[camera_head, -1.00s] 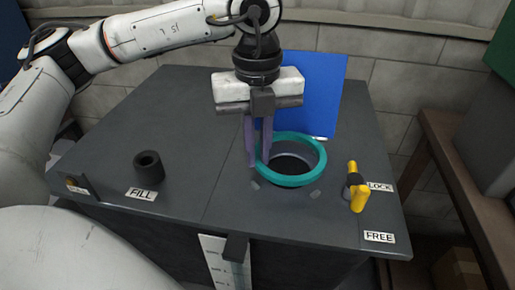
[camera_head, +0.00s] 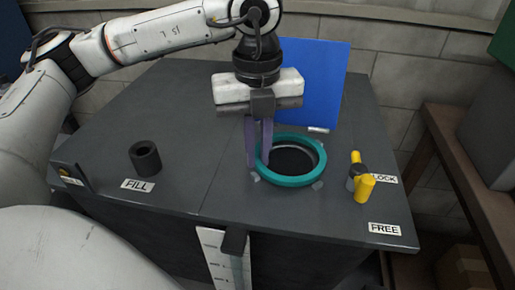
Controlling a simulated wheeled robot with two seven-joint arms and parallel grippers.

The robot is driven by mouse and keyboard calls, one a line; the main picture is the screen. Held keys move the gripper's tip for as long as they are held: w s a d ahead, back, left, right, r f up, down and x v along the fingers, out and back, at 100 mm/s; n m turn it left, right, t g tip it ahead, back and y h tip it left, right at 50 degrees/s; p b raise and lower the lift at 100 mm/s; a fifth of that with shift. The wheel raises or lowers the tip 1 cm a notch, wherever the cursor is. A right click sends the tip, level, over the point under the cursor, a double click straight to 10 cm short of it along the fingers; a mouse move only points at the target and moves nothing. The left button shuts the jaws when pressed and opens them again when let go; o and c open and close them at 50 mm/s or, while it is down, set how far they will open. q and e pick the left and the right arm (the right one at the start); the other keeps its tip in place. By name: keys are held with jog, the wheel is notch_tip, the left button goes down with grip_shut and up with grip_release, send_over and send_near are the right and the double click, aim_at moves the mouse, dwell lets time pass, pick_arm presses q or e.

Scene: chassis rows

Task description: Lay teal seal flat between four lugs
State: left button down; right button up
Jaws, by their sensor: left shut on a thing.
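The teal seal (camera_head: 292,182) is a ring around the round dark opening (camera_head: 292,160) in the grey deck. It looks roughly level and close to the deck; whether it fully touches cannot be told. Two small grey lugs show just outside its near edge, one at the near left (camera_head: 254,178) and one at the near right (camera_head: 317,185). The other lugs cannot be made out. My left gripper (camera_head: 259,162) points down from above and is shut on the seal's left side, its fingers covering part of it. My right gripper is not in view.
A yellow handle (camera_head: 364,188) stands right of the seal, by the LOCK and FREE labels. A dark FILL spout (camera_head: 145,158) stands at the left. A blue panel (camera_head: 312,85) stands upright behind the opening.

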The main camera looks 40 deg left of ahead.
pick_arm(q)
jog(key=shift+f, duration=0.2)
jog(key=c, duration=1.7)
grip_release()
jog(key=shift+c, duration=0.2)
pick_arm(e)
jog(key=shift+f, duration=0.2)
pick_arm(q)
jog(key=shift+r, duration=0.25)
notch_tip(320, 180, up, 10)
jog(key=shift+p, duration=0.3)
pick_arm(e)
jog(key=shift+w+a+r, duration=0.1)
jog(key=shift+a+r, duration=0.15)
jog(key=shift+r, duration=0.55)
